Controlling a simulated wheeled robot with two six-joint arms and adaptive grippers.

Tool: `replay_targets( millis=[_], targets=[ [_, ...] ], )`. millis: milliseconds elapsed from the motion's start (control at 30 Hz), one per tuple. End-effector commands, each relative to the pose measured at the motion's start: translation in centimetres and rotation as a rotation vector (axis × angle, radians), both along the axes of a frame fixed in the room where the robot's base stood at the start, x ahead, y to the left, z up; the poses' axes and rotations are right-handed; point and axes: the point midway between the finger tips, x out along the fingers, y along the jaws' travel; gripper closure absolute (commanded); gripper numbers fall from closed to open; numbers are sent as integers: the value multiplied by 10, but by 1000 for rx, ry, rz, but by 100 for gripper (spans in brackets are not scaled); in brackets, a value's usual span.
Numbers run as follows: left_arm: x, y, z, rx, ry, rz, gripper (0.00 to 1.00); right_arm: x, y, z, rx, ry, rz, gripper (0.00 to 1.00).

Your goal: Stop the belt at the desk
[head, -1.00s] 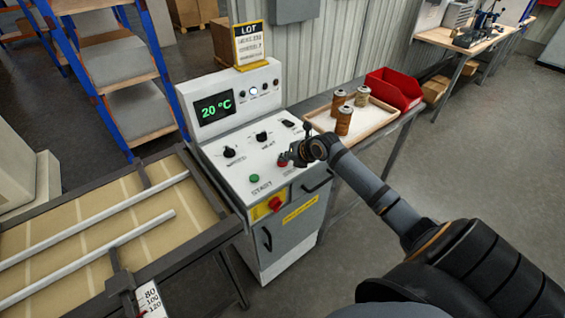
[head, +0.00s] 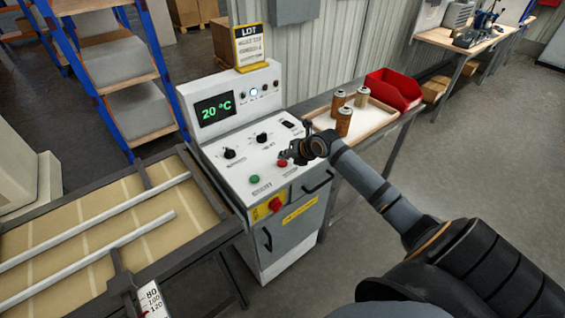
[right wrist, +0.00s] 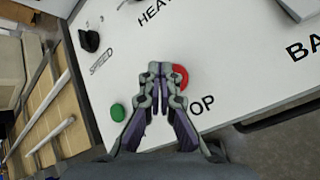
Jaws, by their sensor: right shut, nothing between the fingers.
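The control desk (head: 222,151) stands in the middle of the head view with its sloped white panel. The red stop button (head: 282,163) sits on the panel, right of the green start button (head: 254,179). In the right wrist view the red button (right wrist: 181,77) is partly hidden behind my right gripper (right wrist: 160,72), and the green button (right wrist: 117,112) is to its left. My right gripper (head: 286,155) is shut and empty, its tips close by the red button. I cannot tell whether they touch it. The belt (head: 90,232) runs at the left. My left gripper is out of view.
Knobs (head: 229,153) and a display (head: 214,107) reading 20 °C are on the desk. A red switch (head: 275,204) is on its front. A tray (head: 376,122) with several brown cartridges and a red bin (head: 395,88) stand on the bench at right.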

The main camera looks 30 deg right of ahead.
Motion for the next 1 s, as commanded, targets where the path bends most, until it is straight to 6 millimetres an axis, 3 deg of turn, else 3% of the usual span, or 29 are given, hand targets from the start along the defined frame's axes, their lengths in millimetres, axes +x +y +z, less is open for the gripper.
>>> replay_targets(
  millis=[600, 1000],
  targets=[
    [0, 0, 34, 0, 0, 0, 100, 0, 0, 51, 0, -2, 1, 100],
    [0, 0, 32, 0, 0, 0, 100, 0, 0, 50, 0, 0, 0, 100]
  ],
)
